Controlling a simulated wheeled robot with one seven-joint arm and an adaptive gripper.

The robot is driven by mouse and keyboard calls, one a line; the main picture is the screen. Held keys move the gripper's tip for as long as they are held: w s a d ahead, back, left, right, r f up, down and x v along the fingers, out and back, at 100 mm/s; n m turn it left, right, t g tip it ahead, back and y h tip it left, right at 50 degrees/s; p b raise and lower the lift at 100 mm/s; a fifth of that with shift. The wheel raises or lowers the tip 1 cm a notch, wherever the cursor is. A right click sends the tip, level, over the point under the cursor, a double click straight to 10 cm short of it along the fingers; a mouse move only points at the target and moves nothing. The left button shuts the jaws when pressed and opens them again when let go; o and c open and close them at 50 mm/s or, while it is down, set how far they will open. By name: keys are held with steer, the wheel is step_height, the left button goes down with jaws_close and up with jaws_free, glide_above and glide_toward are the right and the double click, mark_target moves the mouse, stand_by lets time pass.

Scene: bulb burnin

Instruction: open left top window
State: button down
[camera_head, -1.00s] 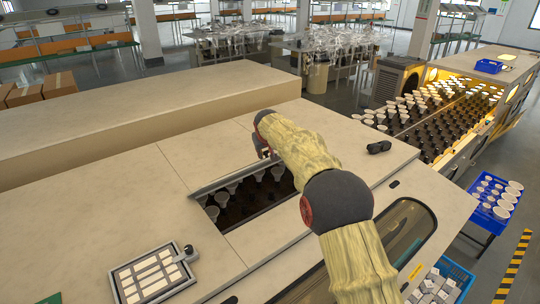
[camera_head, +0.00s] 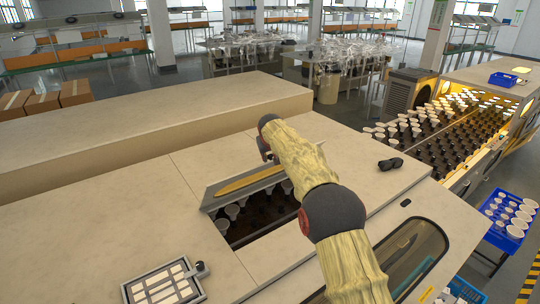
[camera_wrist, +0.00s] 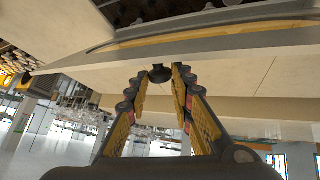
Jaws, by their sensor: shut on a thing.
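The left top window (camera_head: 222,190), a grey-framed panel with a yellowish pane, stands tilted at the far side of its opening in the beige machine top. Bulbs with pale tops (camera_head: 232,210) show in the dark opening below it. My gripper (camera_head: 268,152) is at the panel's upper edge, partly hidden behind my own arm. In the wrist view my gripper (camera_wrist: 158,76) is closed around a small dark round knob (camera_wrist: 159,74), and the window's frame and yellowish pane (camera_wrist: 205,30) cross the top of that picture.
A second window (camera_head: 415,245) with dark glass lies at the right on the sloping side. A dark knob-like part (camera_head: 390,164) sits on the top beyond my arm. A framed panel (camera_head: 162,286) lies near the front. A raised beige block (camera_head: 140,125) stands behind.

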steer(key=c, duration=1.6)
jaws_free()
steer(key=shift+a+f, duration=0.15)
steer(key=shift+f, duration=0.05)
steer(key=shift+o, duration=0.2)
steer(key=shift+r, duration=0.15)
steer(key=v, duration=1.1)
steer(key=shift+s+r, duration=0.25)
steer(key=shift+s, duration=0.05)
